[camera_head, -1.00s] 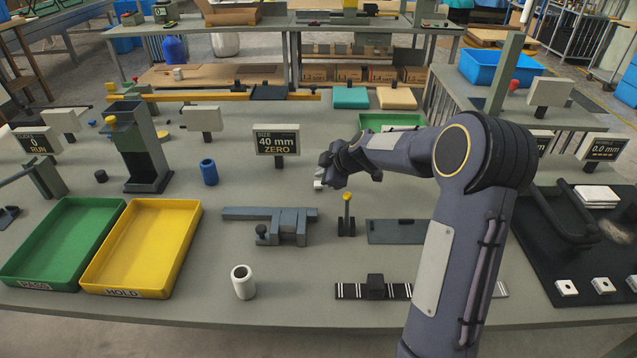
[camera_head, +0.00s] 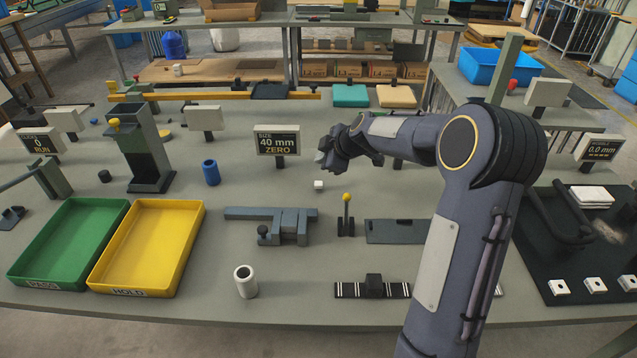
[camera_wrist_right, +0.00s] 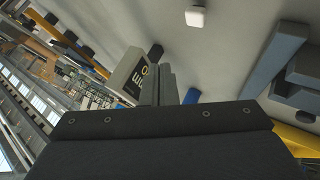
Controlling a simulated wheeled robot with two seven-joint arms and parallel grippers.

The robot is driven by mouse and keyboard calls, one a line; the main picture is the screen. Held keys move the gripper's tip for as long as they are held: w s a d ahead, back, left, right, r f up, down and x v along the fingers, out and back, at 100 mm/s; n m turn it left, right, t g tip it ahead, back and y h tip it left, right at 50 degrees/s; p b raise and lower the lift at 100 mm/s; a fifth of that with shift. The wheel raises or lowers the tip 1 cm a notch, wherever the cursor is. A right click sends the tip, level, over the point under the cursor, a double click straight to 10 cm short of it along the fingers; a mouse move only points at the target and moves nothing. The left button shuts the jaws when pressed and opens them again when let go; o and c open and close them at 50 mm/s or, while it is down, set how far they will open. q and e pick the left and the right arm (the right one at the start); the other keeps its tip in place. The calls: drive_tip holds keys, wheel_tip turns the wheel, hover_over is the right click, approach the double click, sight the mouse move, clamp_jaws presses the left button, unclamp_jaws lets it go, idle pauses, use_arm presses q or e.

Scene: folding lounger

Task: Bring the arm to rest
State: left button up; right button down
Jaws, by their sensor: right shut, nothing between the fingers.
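My right arm (camera_head: 455,230) reaches over the bench from the lower right. Its gripper (camera_head: 322,160) is shut and empty, in the air to the right of the "40 mm ZERO" display (camera_head: 277,145). In the right wrist view the shut fingers (camera_wrist_right: 158,85) point toward the display's dark face. A small white block (camera_head: 319,185) lies on the bench below the gripper, apart from it; it also shows in the right wrist view (camera_wrist_right: 195,17). My left gripper is out of view.
A grey slide fixture (camera_head: 285,222), a yellow-knobbed lever (camera_head: 346,215) and a white cup (camera_head: 245,281) stand on the bench. Green (camera_head: 20,270) and yellow (camera_head: 98,275) trays lie at left. A blue cylinder (camera_head: 210,173) and a dark tower (camera_head: 135,150) stand behind them. Bare bench surrounds the white block.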

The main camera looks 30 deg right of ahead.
idle(0.4)
drive_tip(key=s+a+r+m+g+y, duration=0.1)
drive_tip(key=s+a+r+m, duration=0.3)
drive_tip(key=s, duration=0.4)
drive_tip(key=s+a+r+m+y, duration=0.1)
drive_tip(key=s+a+r, duration=0.2)
drive_tip(key=s+a, duration=0.45)
drive_tip(key=s+a+f+m, duration=0.1)
drive_tip(key=s+a+m, duration=0.1)
drive_tip(key=s, duration=0.5)
drive_tip(key=s+a+f+m+g, duration=0.1)
drive_tip(key=s+a+f+m, duration=0.1)
drive_tip(key=s, duration=0.5)
drive_tip(key=s+a+f+m+g, duration=0.1)
drive_tip(key=s+a+f+m, duration=0.1)
drive_tip(key=s, duration=0.5)
drive_tip(key=shift+m, duration=0.9)
